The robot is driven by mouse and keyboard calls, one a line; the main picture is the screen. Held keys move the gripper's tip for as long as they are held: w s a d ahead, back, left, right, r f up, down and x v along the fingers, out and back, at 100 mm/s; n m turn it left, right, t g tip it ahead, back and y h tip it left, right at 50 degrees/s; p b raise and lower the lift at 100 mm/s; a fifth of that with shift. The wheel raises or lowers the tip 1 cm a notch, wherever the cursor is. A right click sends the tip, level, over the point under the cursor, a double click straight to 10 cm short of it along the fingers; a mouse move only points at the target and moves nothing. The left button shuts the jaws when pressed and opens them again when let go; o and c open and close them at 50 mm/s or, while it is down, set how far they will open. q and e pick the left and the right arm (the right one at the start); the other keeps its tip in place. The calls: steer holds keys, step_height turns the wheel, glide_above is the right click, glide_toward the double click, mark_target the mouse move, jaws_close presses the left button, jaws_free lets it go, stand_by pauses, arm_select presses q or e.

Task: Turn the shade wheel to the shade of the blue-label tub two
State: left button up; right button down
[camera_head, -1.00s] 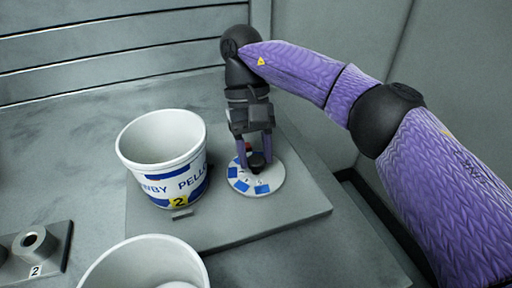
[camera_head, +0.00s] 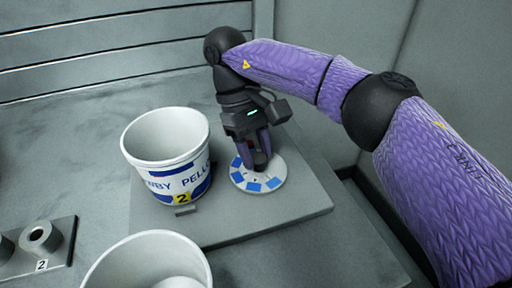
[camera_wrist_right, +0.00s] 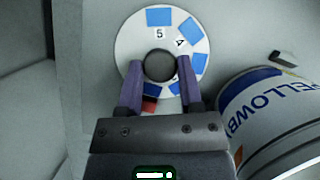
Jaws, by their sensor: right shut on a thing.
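The shade wheel (camera_head: 241,181) is a white disc with blue patches around its rim and a dark centre knob. It lies flat on a raised grey plate. My right gripper (camera_head: 259,164) points down and is shut on the knob (camera_wrist_right: 159,65). In the right wrist view, the wheel (camera_wrist_right: 128,45) shows blue patches of differing shades, the numbers 5 and 4, and a red mark near the left finger. The fingers hide part of the wheel. A white tub (camera_head: 163,178) with a blue-banded label and a yellow "2" stands left of the wheel. My left gripper is out of view.
A second white tub (camera_head: 104,272) stands at the front, cut off by the frame. A grey holder marked 2 (camera_head: 62,246) is at the far left. A small grey tab (camera_head: 186,211) lies before the labelled tub. The raised plate (camera_head: 285,215) is clear at front right.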

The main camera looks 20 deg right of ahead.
mark_target(256, 155)
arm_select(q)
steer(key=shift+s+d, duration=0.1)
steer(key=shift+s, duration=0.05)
arm_select(e)
steer(key=c, duration=0.6)
jaws_free()
steer(key=o, duration=0.3)
arm_select(q)
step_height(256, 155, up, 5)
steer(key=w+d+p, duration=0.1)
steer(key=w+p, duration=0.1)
steer(key=p, duration=0.3)
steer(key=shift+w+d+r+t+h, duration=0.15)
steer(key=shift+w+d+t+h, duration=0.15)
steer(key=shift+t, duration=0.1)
arm_select(e)
steer(key=shift+o, duration=0.2)
step_height(256, 155, up, 10)
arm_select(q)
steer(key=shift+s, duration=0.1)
